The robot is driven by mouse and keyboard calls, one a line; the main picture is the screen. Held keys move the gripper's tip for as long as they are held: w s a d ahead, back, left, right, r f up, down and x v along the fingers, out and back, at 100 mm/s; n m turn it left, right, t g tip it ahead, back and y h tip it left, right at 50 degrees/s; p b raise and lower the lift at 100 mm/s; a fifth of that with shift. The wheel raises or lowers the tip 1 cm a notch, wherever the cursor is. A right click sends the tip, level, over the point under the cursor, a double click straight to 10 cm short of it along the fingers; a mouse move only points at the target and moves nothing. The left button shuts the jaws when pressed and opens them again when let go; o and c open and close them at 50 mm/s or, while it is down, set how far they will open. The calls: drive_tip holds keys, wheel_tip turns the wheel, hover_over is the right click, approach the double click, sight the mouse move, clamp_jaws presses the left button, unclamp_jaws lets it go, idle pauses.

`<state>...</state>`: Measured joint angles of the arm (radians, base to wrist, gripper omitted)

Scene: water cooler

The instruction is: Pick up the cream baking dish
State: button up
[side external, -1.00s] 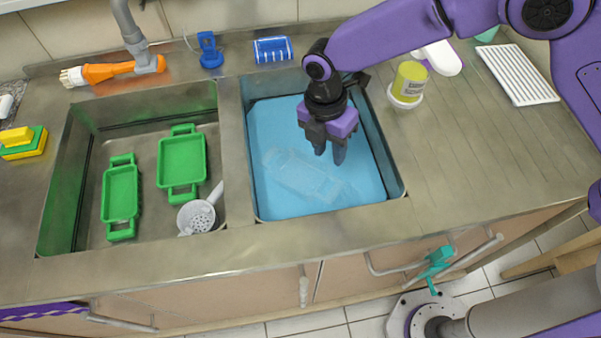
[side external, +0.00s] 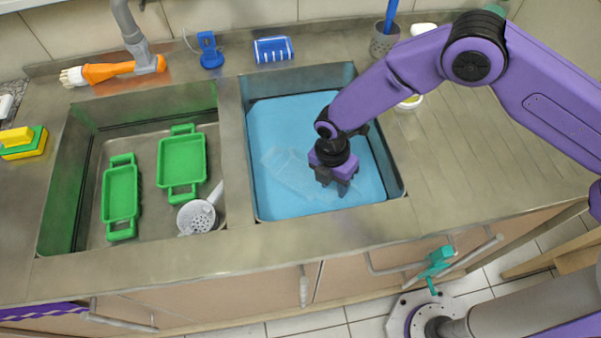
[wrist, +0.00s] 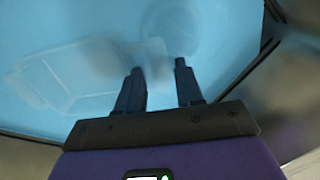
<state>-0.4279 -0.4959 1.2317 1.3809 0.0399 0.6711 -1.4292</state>
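A pale, see-through-looking dish with end handles, which I take to be the cream baking dish (side external: 285,172), lies under the blue water in the right sink basin. In the wrist view the dish (wrist: 75,85) is left of my fingers, faint and blurred. My gripper (side external: 340,188) is low over the right part of the basin and covers the dish's right end in the side view. In the wrist view my gripper (wrist: 158,70) has its two fingers apart with nothing clearly held between them. I cannot tell whether a finger touches the dish.
A faint round shape (wrist: 172,35) shows under the water beyond my fingertips. The right basin's walls (side external: 395,165) stand close around my gripper. The left basin holds two green trays (side external: 182,162) (side external: 121,198) and a white strainer (side external: 196,216). The counter right of the basins is mostly clear.

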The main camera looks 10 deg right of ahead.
drive_tip(key=shift+s+f, duration=0.1)
drive_tip(key=shift+f, duration=0.65)
drive_tip(key=shift+c, duration=0.3)
clamp_jaws()
drive_tip(key=shift+r, duration=0.15)
